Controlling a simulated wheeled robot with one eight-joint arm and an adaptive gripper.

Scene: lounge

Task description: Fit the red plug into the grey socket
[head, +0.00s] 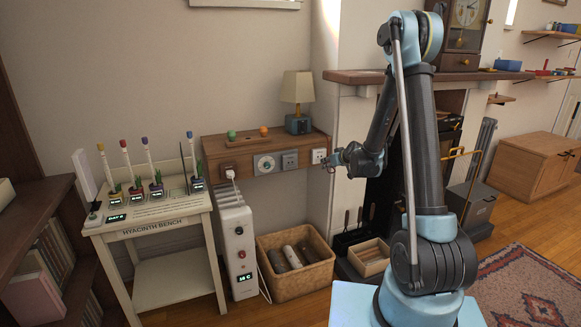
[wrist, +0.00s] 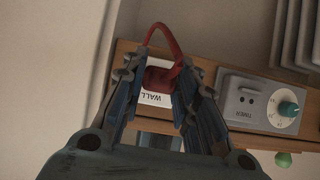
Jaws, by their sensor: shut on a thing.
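My gripper (wrist: 160,100) is shut on the red plug (wrist: 161,77), with a finger on each side of it. A red cord (wrist: 172,38) loops up from the plug. A white label reading WALL (wrist: 153,98) shows behind the plug; whether plug and socket touch there cannot be told. In the head view my gripper (head: 332,159) is at the right end of the wooden shelf front; the plug cannot be made out there.
The shelf front (head: 245,148) carries several outlets, one with a white plug (head: 229,173) in it. A lamp (head: 298,100) and small balls stand on top. A white heater (head: 238,250) and wicker basket (head: 297,267) stand below. A mantel is at right.

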